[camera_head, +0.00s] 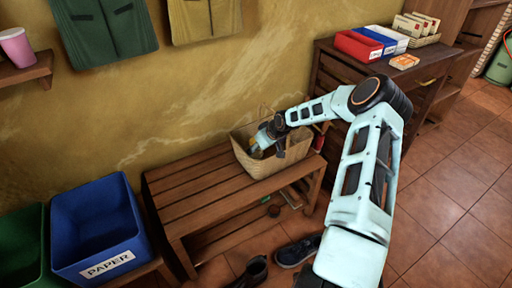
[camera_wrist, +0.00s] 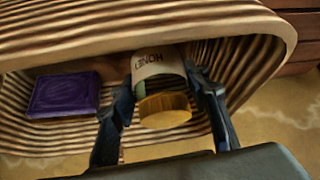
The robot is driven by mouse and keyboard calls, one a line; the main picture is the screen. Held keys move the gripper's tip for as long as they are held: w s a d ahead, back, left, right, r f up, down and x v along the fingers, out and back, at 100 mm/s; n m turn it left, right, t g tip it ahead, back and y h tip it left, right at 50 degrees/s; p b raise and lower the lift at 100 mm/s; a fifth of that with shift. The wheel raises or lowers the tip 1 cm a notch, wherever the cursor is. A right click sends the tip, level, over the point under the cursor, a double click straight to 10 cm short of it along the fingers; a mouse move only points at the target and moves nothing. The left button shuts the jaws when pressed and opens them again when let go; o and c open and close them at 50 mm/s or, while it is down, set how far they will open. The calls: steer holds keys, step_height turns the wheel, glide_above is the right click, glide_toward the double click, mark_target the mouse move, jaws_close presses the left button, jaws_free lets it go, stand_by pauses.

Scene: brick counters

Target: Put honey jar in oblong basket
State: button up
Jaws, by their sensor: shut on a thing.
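The honey jar (camera_wrist: 160,72) has a pale label reading HONEY and a gold lid (camera_wrist: 165,110). In the wrist view it sits between the two fingers of my gripper (camera_wrist: 165,98), which is shut on it. The oblong basket (camera_head: 291,153) is woven and tan and stands on the right part of a wooden bench. My gripper (camera_head: 268,138) reaches into the basket's opening in the head view. The ribbed basket wall (camera_wrist: 215,22) surrounds the jar in the wrist view. I cannot tell whether the jar touches the basket floor.
A purple box (camera_wrist: 63,94) lies inside the basket, left of the jar. The wooden bench (camera_head: 190,190) is bare on its left part. A blue PAPER bin (camera_head: 95,225) stands left of it. A drawer cabinet (camera_head: 335,75) stands to the right. Shoes (camera_head: 298,250) lie on the floor in front.

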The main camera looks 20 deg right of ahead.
steer(key=shift+f, duration=0.35)
steer(key=o, duration=1.4)
steer(key=v, duration=0.7)
steer(key=shift+d+r, duration=0.1)
steer(key=shift+r, duration=0.15)
